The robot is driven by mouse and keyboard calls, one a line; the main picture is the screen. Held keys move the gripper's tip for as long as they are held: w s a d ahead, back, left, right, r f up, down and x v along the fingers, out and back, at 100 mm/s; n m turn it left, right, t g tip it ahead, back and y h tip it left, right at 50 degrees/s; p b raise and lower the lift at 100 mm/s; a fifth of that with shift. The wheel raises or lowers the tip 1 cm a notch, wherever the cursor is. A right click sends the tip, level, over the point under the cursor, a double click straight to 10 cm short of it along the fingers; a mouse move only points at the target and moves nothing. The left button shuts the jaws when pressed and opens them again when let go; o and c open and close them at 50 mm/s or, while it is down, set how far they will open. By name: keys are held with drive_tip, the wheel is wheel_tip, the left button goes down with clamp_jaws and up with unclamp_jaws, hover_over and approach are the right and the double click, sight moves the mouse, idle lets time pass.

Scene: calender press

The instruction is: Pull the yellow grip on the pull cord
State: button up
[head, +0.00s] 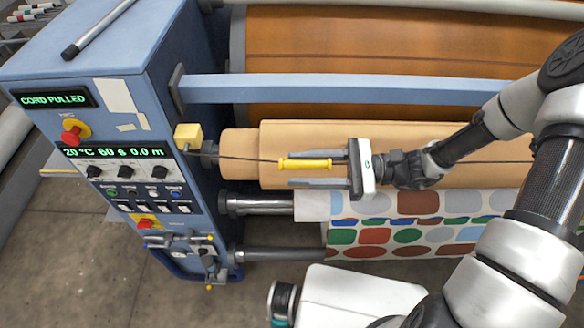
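The yellow grip (305,164) is a short horizontal bar on a dark pull cord (240,158). The cord runs from a yellow box (188,135) on the blue machine housing, across the front of the tan roller, and reappears to the right of my gripper. My gripper (288,169) points left, with one finger above the yellow grip and one below it. The fingers look open, with a visible gap on each side of the grip. Whether the grip touches the palm is hard to tell. The upper display (53,98) reads "CORD PULLED".
The blue control cabinet (140,72) stands at left, with red buttons, knobs and a second display (113,150). A blue bar (340,88) crosses behind the cord. Patterned fabric (400,236) hangs below the tan roller (400,138). Concrete floor shows at lower left.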

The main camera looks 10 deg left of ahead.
drive_tip(key=b+v, duration=0.1)
drive_tip(key=v, duration=1.3)
drive_tip(key=shift+d, duration=0.35)
drive_tip(key=s+d+r+n+t+h, duration=0.2)
drive_tip(key=s+r+n+t+h, duration=0.1)
drive_tip(key=r+n+h, duration=0.1)
drive_tip(key=s+d+r+n+t+h, duration=0.3)
drive_tip(key=s+r+n+h, duration=0.1)
drive_tip(key=r+h, duration=0.3)
drive_tip(key=s+d+r+n+t+h+p, duration=0.1)
drive_tip(key=s+r+n+t+h, duration=0.3)
drive_tip(key=r, duration=0.4)
drive_tip(key=shift+d+r+n+h, duration=0.2)
drive_tip(key=shift+d+n+h, duration=0.3)
drive_tip(key=shift+d+h, duration=0.55)
drive_tip(key=shift+a, duration=0.2)
